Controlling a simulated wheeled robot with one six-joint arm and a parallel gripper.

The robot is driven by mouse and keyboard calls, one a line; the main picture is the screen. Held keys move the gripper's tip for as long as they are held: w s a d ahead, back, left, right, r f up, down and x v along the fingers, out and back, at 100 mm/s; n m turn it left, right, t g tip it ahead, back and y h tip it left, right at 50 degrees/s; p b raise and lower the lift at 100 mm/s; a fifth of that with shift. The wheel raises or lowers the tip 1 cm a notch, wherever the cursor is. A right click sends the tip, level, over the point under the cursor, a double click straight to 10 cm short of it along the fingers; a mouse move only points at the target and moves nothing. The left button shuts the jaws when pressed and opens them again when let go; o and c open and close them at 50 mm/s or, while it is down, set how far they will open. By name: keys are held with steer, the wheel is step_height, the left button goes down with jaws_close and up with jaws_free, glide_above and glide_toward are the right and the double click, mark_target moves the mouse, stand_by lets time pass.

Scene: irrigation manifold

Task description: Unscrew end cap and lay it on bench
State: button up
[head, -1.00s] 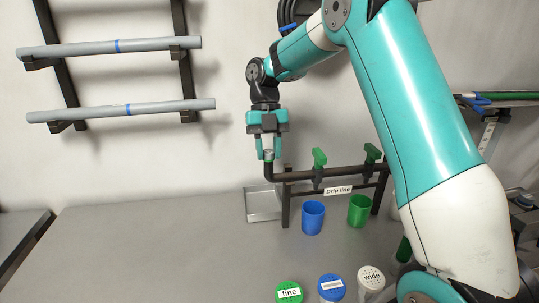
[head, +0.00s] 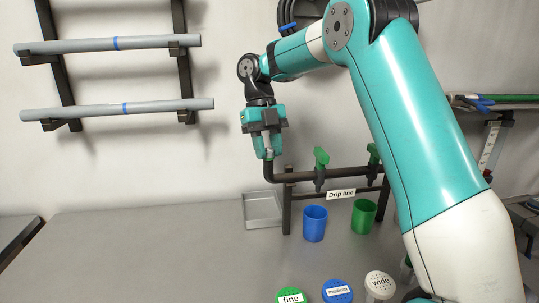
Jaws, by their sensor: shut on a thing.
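My gripper (head: 267,153) points down, its teal fingers shut on the small grey end cap (head: 267,152) at the upturned left end of the dark drip line pipe (head: 298,175). The fingers hide most of the cap. The pipe end (head: 268,170) shows just below the fingertips; I cannot tell whether the cap still touches it. The grey bench (head: 150,245) spreads below, with its left part bare.
A shallow metal tray (head: 263,222) sits below the pipe end. A blue cup (head: 314,224) and a green cup (head: 363,216) stand under green valves (head: 321,158). Grey pipes (head: 120,108) hang on the wall rack.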

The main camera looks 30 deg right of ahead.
mark_target(267, 150)
steer(key=shift+a+f+n, duration=0.1)
steer(key=shift+a+n, duration=0.05)
steer(key=shift+n, duration=0.15)
steer(key=o, duration=1)
steer(key=shift+a, duration=0.15)
steer(key=shift+o, duration=1.7)
steer(key=shift+d, duration=0.2)
steer(key=shift+r, duration=0.2)
step_height(267, 150, up, 7)
steer(key=p, duration=0.7)
steer(key=shift+r, duration=0.2)
